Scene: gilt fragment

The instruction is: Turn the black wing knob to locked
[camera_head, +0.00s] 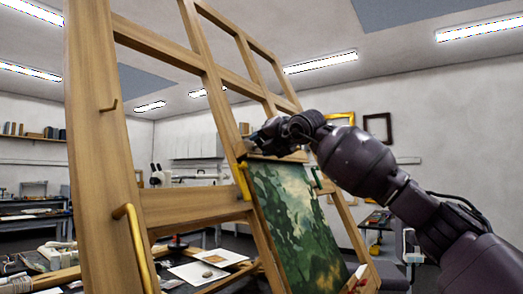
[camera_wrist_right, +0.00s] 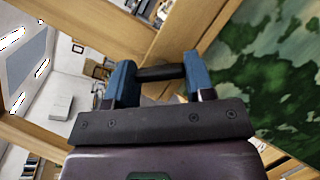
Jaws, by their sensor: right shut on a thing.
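The black wing knob (camera_wrist_right: 160,73) shows in the right wrist view as a dark bar lying between the two blue fingertips, close to the wooden easel frame. My right gripper (camera_wrist_right: 160,76) is shut on it, with a finger at each end of the bar. In the head view my right gripper (camera_head: 262,140) reaches in from the right to the easel's upright, just above the painting's top edge. There it hides the knob, so I cannot read the knob's angle or any locked mark. My left gripper is not in view.
The large wooden easel (camera_head: 92,150) fills the left and middle, with a yellow handle (camera_head: 134,240) on its near post. It holds a green landscape painting (camera_head: 300,220) just below my right gripper. A cluttered worktable (camera_head: 205,272) stands behind. Open air lies above my right arm.

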